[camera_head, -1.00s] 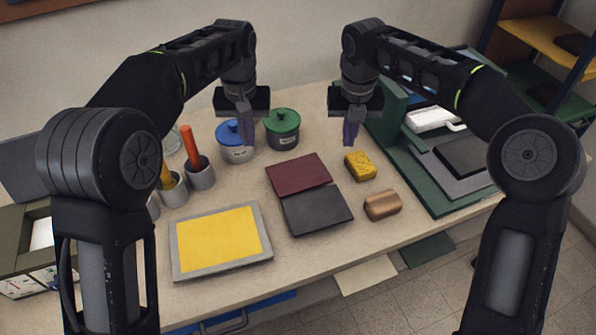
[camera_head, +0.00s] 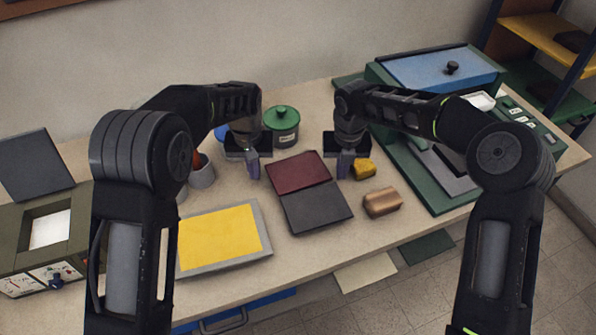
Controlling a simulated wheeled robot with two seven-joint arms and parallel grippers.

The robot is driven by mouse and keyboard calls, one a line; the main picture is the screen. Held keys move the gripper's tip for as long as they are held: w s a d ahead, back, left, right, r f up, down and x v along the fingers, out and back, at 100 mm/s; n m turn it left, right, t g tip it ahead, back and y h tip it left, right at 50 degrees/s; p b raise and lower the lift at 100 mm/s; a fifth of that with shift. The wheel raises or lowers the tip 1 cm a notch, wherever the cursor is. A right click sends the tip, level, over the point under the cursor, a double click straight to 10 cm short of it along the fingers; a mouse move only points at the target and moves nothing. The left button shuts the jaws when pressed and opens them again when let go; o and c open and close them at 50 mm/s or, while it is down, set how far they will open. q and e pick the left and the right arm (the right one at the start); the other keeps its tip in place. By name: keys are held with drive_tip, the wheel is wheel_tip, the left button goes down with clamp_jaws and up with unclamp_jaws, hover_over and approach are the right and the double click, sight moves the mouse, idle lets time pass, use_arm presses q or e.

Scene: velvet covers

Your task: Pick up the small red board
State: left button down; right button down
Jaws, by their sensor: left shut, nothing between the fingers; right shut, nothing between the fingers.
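The small red board (camera_head: 297,172) is dark red and lies flat on the table, its near edge against a dark grey board (camera_head: 316,207). My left gripper (camera_head: 253,168) is shut and empty, just left of the red board. My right gripper (camera_head: 345,166) is shut and empty, just right of the red board and beside the yellow sponge, which it partly covers. Both grippers appear apart from the board; their exact height above the table is hard to tell.
A yellow panel in a grey frame (camera_head: 222,238) lies front left. A green lidded pot (camera_head: 282,125) stands behind the red board. A yellow sponge (camera_head: 364,169) and a copper-brown block (camera_head: 382,202) lie to the right. A green machine with a blue top (camera_head: 430,72) stands at the back right.

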use_arm(q)
drive_tip(key=shift+d, duration=0.75)
use_arm(e)
drive_tip(key=shift+a, duration=0.75)
use_arm(q)
drive_tip(key=shift+d, duration=0.1)
use_arm(e)
drive_tip(key=shift+a, duration=0.1)
use_arm(q)
drive_tip(key=shift+d, duration=0.5)
use_arm(e)
drive_tip(key=shift+a, duration=0.5)
